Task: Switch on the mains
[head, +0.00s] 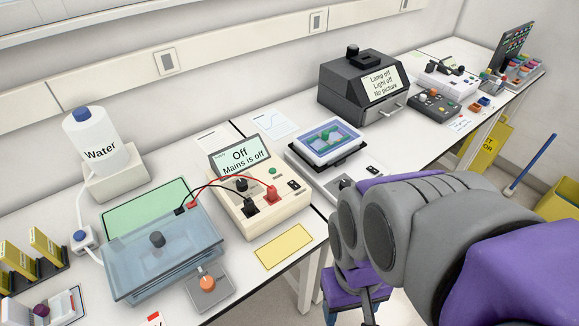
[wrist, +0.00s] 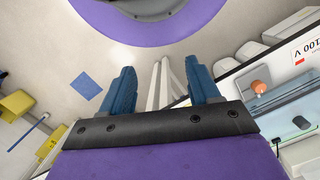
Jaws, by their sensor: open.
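A cream power supply (head: 262,203) stands on the bench in the head view. Its tilted screen (head: 240,157) reads "Off, Mains is off". A small black switch (head: 294,184) sits at the right of its top panel, beside a green button (head: 272,170). A black and a red lead are plugged into its front. My gripper (wrist: 160,78) is open in the wrist view, with nothing between its blue fingers. In the head view it shows only partly, low beside the bench's front edge, apart from the power supply and largely hidden by my arm.
A clear-lidded gel tank (head: 165,250) stands left of the power supply, with an orange knob (head: 207,283) in front. A yellow card (head: 284,246) lies at the bench edge. A blue-screened unit (head: 325,140) and a dark imager box (head: 362,85) stand behind right.

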